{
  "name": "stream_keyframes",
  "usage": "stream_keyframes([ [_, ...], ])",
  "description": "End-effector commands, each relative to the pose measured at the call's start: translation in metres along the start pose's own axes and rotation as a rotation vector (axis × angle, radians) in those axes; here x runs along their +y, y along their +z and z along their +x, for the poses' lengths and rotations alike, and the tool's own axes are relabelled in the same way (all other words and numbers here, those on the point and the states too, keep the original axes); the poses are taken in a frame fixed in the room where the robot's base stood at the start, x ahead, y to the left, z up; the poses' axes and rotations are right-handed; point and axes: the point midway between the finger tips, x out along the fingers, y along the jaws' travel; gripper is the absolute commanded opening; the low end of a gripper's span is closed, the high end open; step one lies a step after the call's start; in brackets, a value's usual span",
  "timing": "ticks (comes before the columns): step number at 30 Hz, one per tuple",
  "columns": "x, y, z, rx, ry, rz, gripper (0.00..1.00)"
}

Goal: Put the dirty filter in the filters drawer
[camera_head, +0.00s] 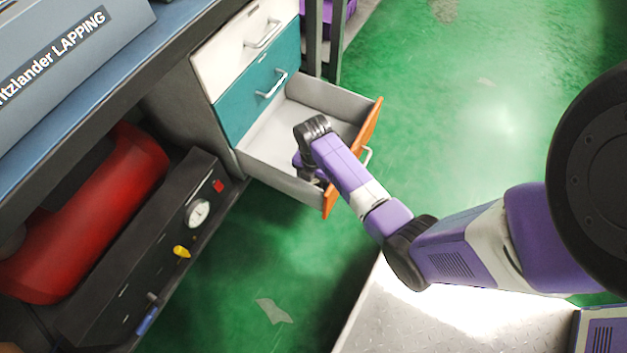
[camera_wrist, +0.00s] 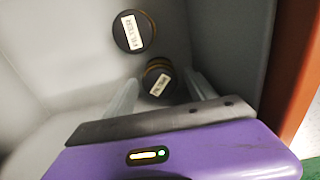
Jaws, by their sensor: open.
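The open drawer with an orange front (camera_head: 352,160) is the lowest in the cabinet. My gripper (camera_head: 310,178) reaches down inside it, mostly hidden by my arm in the head view. In the wrist view my gripper (camera_wrist: 161,78) is open. A round dark filter with a white label (camera_wrist: 159,83) lies at the drawer floor between or just beyond the fingertips; I cannot tell whether they touch it. A second dark filter labelled FILTER (camera_wrist: 133,31) lies just beyond it, upper left. Both are inside the grey drawer, which shows in the wrist view (camera_wrist: 215,35).
A shut teal drawer (camera_head: 245,110) and a shut white drawer (camera_head: 228,58) sit above the open one. A red tank (camera_head: 95,215) and a black panel with a gauge (camera_head: 197,213) are at left. Green floor (camera_head: 480,90) is clear behind the drawer.

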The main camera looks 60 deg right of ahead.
Motion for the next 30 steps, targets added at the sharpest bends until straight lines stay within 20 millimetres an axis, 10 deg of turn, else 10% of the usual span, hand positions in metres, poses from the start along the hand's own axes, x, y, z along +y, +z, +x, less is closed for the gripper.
stream_keyframes([
  [15,0.001,0.0,-0.098,-0.001,0.002,-0.001,0.65],
  [30,0.0,0.0,-0.118,0.0,-0.001,0.0,0.65],
])
